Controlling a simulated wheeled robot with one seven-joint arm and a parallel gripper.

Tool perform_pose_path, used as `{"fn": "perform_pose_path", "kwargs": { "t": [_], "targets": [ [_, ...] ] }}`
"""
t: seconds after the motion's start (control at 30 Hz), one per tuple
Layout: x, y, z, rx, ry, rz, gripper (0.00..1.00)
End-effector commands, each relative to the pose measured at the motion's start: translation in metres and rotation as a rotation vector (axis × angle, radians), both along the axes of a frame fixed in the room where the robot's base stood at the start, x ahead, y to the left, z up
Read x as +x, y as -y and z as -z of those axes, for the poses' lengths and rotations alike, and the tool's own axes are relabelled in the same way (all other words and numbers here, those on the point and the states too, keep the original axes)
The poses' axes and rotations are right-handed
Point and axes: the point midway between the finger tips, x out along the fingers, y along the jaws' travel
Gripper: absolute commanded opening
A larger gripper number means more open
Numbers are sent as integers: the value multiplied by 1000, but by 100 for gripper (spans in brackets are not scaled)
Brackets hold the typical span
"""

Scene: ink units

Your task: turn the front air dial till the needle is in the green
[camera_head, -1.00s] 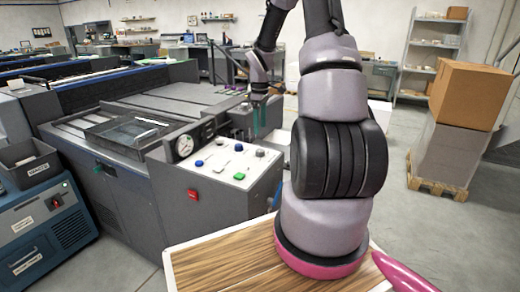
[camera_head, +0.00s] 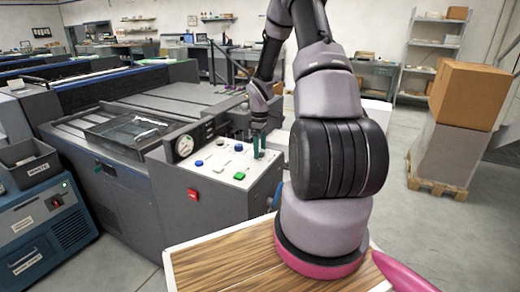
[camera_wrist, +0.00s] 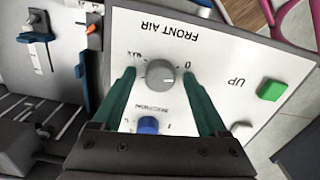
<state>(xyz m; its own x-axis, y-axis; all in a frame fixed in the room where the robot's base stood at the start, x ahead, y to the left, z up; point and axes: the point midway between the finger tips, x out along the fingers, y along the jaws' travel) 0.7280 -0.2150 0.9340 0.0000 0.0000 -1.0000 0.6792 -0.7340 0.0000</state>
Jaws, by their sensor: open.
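The front air dial (camera_wrist: 160,73) is a round grey knob on the white control panel (camera_wrist: 222,40), under the upside-down words FRONT AIR. My gripper (camera_wrist: 158,77) is open, with one green fingertip on each side of the dial; I cannot tell whether they touch it. In the head view my gripper (camera_head: 259,149) points down at the right part of the panel and hides the dial. The round pressure gauge (camera_head: 184,146) with a white face stands at the panel's left end. Its needle is too small to read.
A blue knob (camera_wrist: 148,125) sits close to the dial, partly between my fingers. A green button (camera_wrist: 272,90) lies to the right, by the word UP. A red switch (camera_head: 193,194) is on the panel's front side. A wooden top (camera_head: 225,265) is in front.

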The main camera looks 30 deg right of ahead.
Motion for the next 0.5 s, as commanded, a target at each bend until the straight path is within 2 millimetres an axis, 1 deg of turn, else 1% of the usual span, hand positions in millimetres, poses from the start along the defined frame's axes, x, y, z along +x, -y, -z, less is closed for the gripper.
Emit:
{"fn": "perform_pose_path", "kwargs": {
  "t": [0.03,0.07,0.1,0.17,0.2,0.23,0.5],
  "targets": [
    [0,0,0,0,0,0,76],
    [0,0,0,0,0,0,65],
    [0,0,0,0,0,0,49],
    [0,0,0,0,0,0,26],
    [0,0,0,0,0,0,11],
    [0,0,0,0,0,1,0],
    [0,0,0,0,0,20,0]
  ]
}}
